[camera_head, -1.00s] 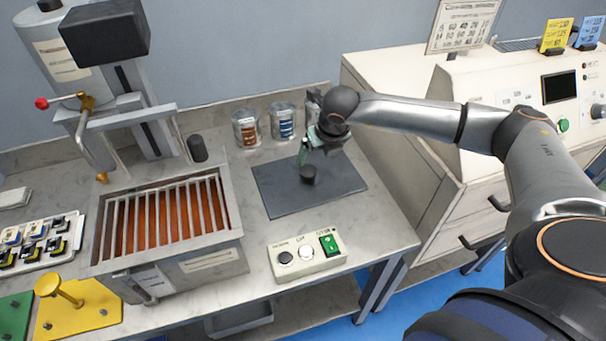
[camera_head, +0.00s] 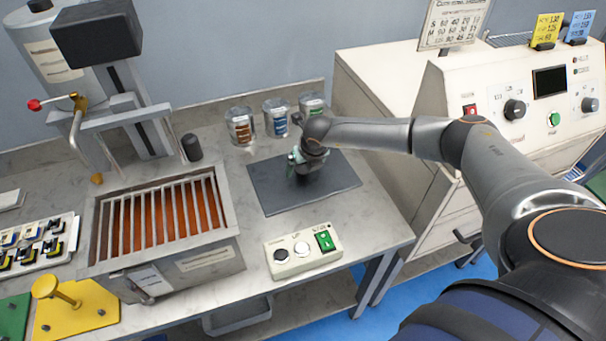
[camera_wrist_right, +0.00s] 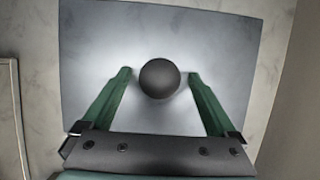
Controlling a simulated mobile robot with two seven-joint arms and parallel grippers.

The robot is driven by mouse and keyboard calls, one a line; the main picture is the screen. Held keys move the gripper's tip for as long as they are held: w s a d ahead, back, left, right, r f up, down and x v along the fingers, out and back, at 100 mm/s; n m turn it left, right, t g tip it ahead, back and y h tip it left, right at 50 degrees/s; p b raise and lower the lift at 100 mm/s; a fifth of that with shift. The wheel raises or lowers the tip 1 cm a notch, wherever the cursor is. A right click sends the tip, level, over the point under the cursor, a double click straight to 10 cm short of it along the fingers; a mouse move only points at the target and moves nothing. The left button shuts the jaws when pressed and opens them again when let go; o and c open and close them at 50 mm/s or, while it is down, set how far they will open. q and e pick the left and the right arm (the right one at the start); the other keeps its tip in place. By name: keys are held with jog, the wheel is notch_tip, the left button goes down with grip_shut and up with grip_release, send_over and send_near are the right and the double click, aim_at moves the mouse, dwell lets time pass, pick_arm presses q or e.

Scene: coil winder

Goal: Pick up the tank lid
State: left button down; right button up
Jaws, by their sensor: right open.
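The tank lid (camera_head: 335,188) is a flat dark grey rectangular plate lying on the bench, right of the tank (camera_head: 185,264) with its slatted top and orange-brown inside. A round dark knob (camera_wrist_right: 159,78) stands on the lid. My right gripper (camera_head: 301,170) is low over the lid and hides most of the knob in the head view. In the right wrist view, its green fingers (camera_wrist_right: 160,76) are open, one on each side of the knob, with a gap showing near the tips. My left gripper is not in view.
Several jars (camera_head: 276,118) stand behind the lid near the wall. A button box (camera_head: 302,252) sits in front of it. A black cylinder (camera_head: 191,147) stands at the tank's back corner. A cream console (camera_head: 520,110) rises at the right.

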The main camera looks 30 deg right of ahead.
grip_shut()
dwell(0.8)
jog(key=shift+r, duration=0.1)
